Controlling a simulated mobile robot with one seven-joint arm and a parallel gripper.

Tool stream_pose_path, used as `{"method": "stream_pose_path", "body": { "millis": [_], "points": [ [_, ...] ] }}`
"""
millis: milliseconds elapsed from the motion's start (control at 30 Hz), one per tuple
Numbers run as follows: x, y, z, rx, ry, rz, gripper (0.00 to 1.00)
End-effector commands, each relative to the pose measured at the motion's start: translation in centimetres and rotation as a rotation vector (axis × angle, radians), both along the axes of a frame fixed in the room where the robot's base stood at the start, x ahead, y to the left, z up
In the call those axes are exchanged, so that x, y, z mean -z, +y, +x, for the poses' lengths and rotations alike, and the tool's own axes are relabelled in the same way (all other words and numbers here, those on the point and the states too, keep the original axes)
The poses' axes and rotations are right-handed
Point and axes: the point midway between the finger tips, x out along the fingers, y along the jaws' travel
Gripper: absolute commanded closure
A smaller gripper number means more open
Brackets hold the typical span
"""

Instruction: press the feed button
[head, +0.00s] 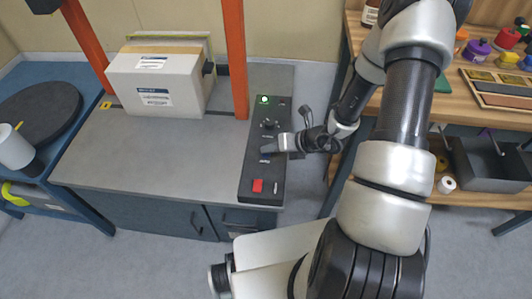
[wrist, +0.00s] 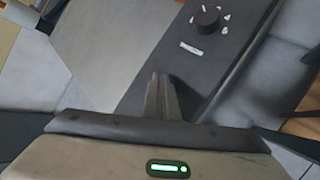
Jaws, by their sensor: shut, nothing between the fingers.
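A black control panel (head: 248,165) lies along the right edge of the grey bench. It carries a lit green button (head: 264,99) at the far end, a dark knob (head: 270,124), a red control (head: 258,185) and a small pale control (head: 276,188) at the near end. Labels are too small to read, so I cannot tell which is the feed button. My gripper (head: 266,149) is over the panel's middle, between knob and red control, hiding part of it. In the wrist view its fingers (wrist: 159,82) are shut and empty, near the knob (wrist: 207,19); contact is unclear.
A white labelled carton (head: 150,85) stands on the bench (head: 150,155) between orange posts (head: 235,50). A wooden table (head: 465,115) with small coloured items is at right. A blue cart (head: 40,150) with a dark disc is at left. The bench's front is clear.

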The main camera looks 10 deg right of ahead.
Motion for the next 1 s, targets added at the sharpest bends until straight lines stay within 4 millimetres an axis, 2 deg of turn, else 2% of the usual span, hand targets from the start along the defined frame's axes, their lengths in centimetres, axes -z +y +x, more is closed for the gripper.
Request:
{"method": "stream_pose_path", "body": {
  "millis": [333,667,1000],
  "points": [
    [0.0,0.0,0.0,-0.001,0.001,0.000,1.00],
    [-1.6,0.0,-0.1,-0.001,0.002,0.000,1.00],
    [-1.6,0.0,-0.1,-0.001,0.001,0.000,1.00]
  ]
}}
